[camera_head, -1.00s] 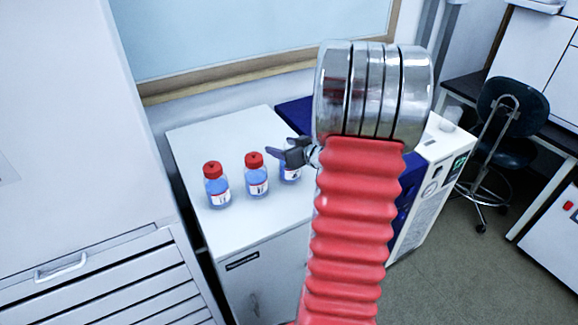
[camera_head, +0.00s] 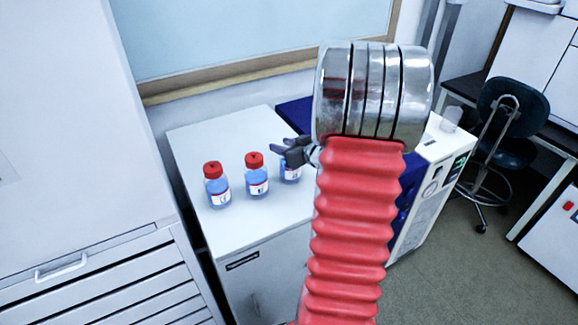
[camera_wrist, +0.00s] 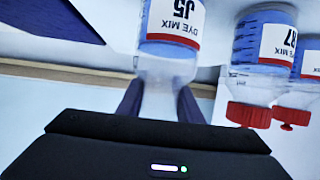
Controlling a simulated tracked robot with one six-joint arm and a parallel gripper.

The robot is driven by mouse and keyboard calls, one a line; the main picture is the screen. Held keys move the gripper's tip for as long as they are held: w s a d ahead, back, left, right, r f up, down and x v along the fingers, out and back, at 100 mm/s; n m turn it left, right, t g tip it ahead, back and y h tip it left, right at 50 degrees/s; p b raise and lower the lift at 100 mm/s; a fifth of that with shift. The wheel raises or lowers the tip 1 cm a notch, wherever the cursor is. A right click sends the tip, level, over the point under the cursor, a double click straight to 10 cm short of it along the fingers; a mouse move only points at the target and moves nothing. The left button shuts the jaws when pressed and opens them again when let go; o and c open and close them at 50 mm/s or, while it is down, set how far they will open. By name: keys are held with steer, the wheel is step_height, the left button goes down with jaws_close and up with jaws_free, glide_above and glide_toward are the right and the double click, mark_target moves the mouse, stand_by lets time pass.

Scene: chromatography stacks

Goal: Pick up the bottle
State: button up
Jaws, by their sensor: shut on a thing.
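The bottle in my gripper has blue liquid and a white label reading "J5 DYE MIX", upside down in the wrist view (camera_wrist: 172,28). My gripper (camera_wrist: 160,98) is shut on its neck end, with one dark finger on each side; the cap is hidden. In the head view, my gripper (camera_head: 284,150) covers the top of this bottle (camera_head: 291,175), which shows upright at the white top. Two similar bottles with red caps stand to its left, a middle one (camera_head: 257,180) and a left one (camera_head: 216,190).
The bottles are on a white cabinet top (camera_head: 240,222). The two other bottles (camera_wrist: 262,45) also show close by in the wrist view. A blue-and-white instrument (camera_head: 440,160) stands right of my arm. A wall with a wooden ledge (camera_head: 230,78) is behind. The cabinet's front area is clear.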

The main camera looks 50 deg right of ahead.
steer(key=shift+s+f, duration=0.1)
steer(key=shift+f, duration=0.15)
jaws_close()
step_height(320, 180, up, 10)
steer(key=shift+r, duration=0.2)
stand_by(0.5)
stand_by(0.6)
